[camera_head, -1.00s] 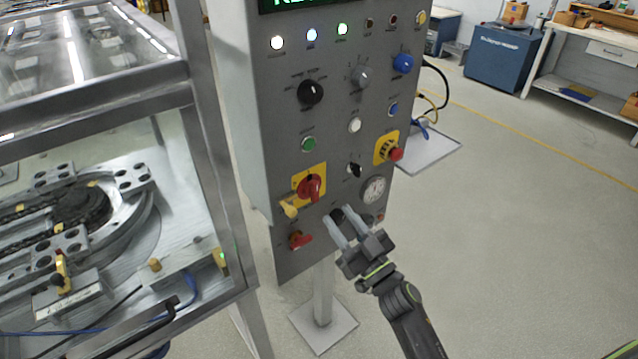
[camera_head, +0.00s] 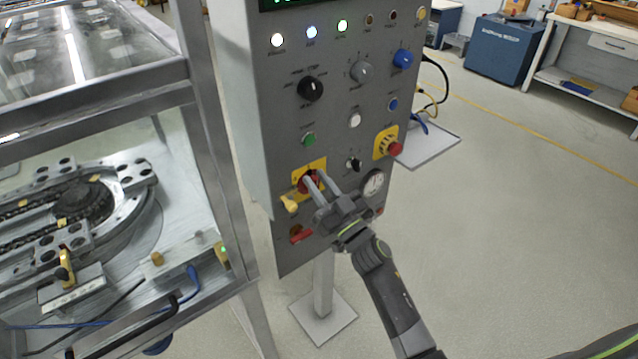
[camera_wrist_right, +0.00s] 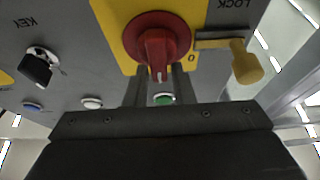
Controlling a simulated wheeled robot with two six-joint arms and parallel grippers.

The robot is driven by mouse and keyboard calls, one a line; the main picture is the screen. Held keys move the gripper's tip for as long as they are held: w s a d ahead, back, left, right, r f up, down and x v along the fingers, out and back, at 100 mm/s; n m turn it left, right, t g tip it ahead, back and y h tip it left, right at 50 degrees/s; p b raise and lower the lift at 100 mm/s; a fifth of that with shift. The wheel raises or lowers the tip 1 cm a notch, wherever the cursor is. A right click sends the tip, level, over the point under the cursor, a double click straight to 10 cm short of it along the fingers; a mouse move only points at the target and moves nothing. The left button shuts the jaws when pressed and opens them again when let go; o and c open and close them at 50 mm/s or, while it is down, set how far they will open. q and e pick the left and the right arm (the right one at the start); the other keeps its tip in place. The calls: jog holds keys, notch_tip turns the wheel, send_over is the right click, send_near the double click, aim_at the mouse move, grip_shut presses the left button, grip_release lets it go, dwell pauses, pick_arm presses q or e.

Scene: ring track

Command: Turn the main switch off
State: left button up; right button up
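The main switch (camera_head: 306,187) is a red rotary knob on a yellow plate, low on the grey panel. In the right wrist view the knob (camera_wrist_right: 157,38) shows its raised handle, with a "0" mark beside it on the plate. My right gripper (camera_head: 316,178) is at the switch and partly covers it in the head view. It is open; in the wrist view its two fingers (camera_wrist_right: 159,88) lie on either side of the handle's end. I cannot tell whether they touch it. My left gripper is not in view.
A yellow lock lever (camera_head: 289,203) sits beside the switch, and a small red handle (camera_head: 300,234) below it. A red emergency button (camera_head: 396,149) and a gauge (camera_head: 374,183) are to the right.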

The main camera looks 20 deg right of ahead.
grip_shut()
jog(key=n+g+y+p, duration=0.1)
jog(key=n+p, duration=0.1)
jog(key=n, duration=0.2)
jog(key=n+g+y+p, duration=0.1)
jog(key=n+y, duration=0.1)
jog(key=n, duration=0.2)
jog(key=a+n+g+y+p, duration=0.1)
jog(key=n+g+p, duration=0.1)
jog(key=n, duration=0.2)
jog(key=shift+s+a+f+y+p, duration=0.1)
jog(key=shift+s+f+y+p, duration=0.2)
jog(key=shift+y, duration=0.1)
jog(key=n+p, duration=0.1)
jog(key=n, duration=0.1)
jog(key=n+g, duration=0.1)
jog(key=n, duration=0.1)
jog(key=n+g+p, duration=0.1)
jog(key=shift+s+a+f+n+p, duration=0.1)
jog(key=shift+a+f+n+p, duration=0.1)
jog(key=shift+f+n+p, duration=0.15)
jog(key=shift+f+n+g+p, duration=0.2)
jog(key=shift+n+g+p, duration=0.3)
jog(key=shift+n, duration=0.7)
jog(key=shift+f+n+g+p, duration=0.15)
jog(key=shift+n+g+p, duration=0.15)
jog(key=shift+n+p, duration=0.6)
jog(key=shift+n, duration=0.35)
